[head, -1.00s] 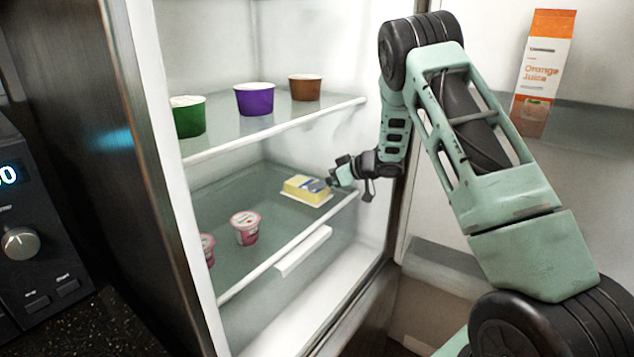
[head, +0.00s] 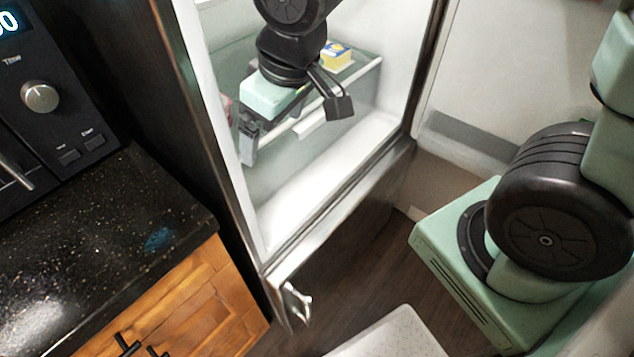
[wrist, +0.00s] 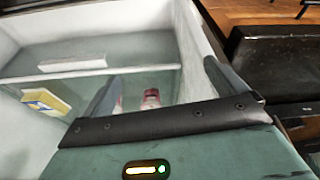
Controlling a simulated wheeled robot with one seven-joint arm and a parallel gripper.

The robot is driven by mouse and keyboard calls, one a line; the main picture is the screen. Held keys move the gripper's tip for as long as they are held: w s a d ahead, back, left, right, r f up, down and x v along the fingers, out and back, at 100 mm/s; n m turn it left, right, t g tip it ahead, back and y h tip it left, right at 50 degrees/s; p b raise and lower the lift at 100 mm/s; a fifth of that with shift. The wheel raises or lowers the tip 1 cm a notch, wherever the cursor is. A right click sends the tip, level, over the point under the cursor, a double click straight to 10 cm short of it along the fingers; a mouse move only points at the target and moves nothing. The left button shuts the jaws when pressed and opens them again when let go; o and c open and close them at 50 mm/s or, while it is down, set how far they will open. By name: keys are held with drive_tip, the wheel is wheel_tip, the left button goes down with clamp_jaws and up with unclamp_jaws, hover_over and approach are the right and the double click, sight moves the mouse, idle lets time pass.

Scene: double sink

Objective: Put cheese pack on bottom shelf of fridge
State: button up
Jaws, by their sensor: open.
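The cheese pack (head: 336,56), a yellow block with a blue and white label, lies on the lower glass shelf (head: 361,72) of the fridge, near its right end. It also shows at the left of the wrist view (wrist: 45,102). My gripper (head: 293,124) is open and empty, in front of the shelf and to the left of the pack in the head view, apart from it. In the wrist view its two fingers (wrist: 163,86) are spread wide. My wrist hides much of the shelf in the head view.
Pink yogurt cups (wrist: 150,97) show beyond the fingers in the wrist view. The white fridge floor (head: 320,180) below the shelf is clear. A black counter (head: 90,255) with a microwave (head: 45,95) stands to the left.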

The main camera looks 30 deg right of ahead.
drive_tip(key=s+n+g, duration=0.1)
drive_tip(key=s+g, duration=0.2)
drive_tip(key=s, duration=1)
drive_tip(key=shift+s+a+n+h, duration=0.2)
drive_tip(key=shift+a+n+h, duration=0.1)
drive_tip(key=shift+a+h, duration=0.1)
